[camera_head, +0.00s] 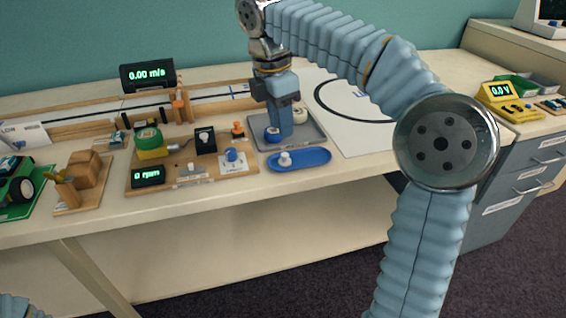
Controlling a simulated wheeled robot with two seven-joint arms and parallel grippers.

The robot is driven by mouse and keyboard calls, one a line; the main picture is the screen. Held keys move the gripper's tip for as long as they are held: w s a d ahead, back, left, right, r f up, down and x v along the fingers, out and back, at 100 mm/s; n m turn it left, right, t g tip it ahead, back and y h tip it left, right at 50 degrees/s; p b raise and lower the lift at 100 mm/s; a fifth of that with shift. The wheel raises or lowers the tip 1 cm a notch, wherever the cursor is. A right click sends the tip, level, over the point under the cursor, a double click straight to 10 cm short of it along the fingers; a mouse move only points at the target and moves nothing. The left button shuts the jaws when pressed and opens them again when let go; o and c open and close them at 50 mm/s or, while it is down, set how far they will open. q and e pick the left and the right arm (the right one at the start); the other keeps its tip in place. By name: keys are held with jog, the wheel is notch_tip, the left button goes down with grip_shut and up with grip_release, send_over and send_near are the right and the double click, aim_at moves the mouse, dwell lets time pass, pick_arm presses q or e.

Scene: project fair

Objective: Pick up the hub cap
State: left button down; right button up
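My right gripper (279,133) points down over a grey tray (312,142) on the table. Its fingers reach low into the tray, and I cannot tell whether they are apart or closed. A small blue round piece (271,135) is in the tray at the left of the fingertips, partly hidden by them. A whitish round piece (299,115) lies behind and to the right of the fingers. I cannot tell which of these is the hub cap. My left gripper is out of view; only a bit of my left arm shows at the lower left.
A blue oval dish (318,158) with a white knobbed piece (285,159) is in front of the tray. A wooden board (200,183) with a green-topped motor (149,142) and switches stands left. A white sheet with a black curve (368,136) lies right.

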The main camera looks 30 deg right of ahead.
aim_at(285, 154)
jog(key=f, duration=0.2)
jog(key=f+b, duration=0.1)
jog(key=f, duration=0.4)
jog(key=shift+s+d+f, duration=0.2)
jog(key=shift+d+f, duration=0.15)
grip_shut()
